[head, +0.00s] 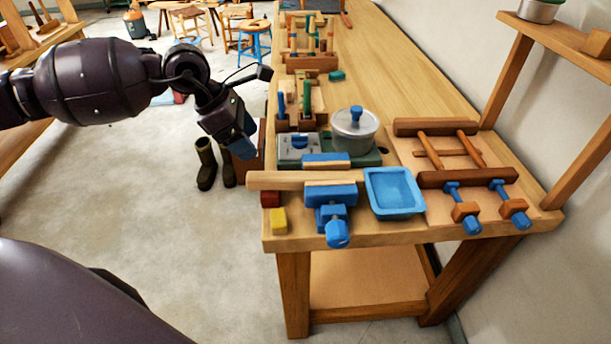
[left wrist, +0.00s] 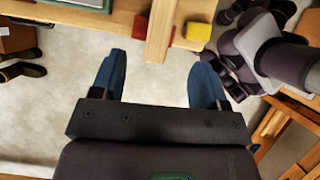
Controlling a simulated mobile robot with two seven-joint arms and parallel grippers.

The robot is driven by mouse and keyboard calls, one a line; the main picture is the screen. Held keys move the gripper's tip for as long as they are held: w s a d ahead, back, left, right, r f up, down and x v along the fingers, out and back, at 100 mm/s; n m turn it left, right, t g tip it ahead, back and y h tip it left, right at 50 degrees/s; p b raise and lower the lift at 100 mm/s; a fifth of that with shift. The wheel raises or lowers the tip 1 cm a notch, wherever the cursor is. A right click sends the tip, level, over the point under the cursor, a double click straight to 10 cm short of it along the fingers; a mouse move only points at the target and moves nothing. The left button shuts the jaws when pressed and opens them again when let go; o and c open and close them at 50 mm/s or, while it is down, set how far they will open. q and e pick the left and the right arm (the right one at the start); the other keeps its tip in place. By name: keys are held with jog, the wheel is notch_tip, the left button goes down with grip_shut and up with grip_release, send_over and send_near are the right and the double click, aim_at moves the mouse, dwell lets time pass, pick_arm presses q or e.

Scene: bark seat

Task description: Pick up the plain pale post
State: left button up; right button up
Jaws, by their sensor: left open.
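The plain pale post (head: 275,180) lies level across the near left corner of the workbench, between the blue jaws of a vise (head: 332,197). Its left end sticks out past the bench edge. In the left wrist view the post (left wrist: 161,28) points down toward the gap between my fingers, its end just short of them. My left gripper (head: 241,147) is open and empty, off the left side of the bench, close to the post's free end. Its two blue fingers stand apart in the left wrist view (left wrist: 158,78). My right gripper is not in view.
A yellow block (head: 278,221) and a red block (head: 270,198) sit beside the post at the bench corner. A blue tray (head: 394,192), a lidded pot (head: 354,130) and a clamped wooden frame (head: 450,155) crowd the bench. Boots (head: 207,165) stand on the floor.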

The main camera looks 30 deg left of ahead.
aim_at(264, 175)
pick_arm(q)
jog(key=shift+s+a+f+y, duration=0.25)
jog(key=shift+a+y, duration=0.05)
jog(key=shift+a, duration=0.1)
jog(key=shift+s+d+f+m+g, duration=0.1)
jog(key=shift+s+m+g, duration=0.1)
jog(key=shift+m+g, duration=0.1)
jog(key=shift+d+f, duration=0.2)
jog(key=shift+f, duration=0.15)
jog(key=x, duration=0.3)
jog(key=b+x, duration=0.1)
jog(key=x, duration=0.6)
jog(key=shift+w+a, duration=0.1)
jog(key=shift+a, duration=0.2)
jog(key=c, duration=1.1)
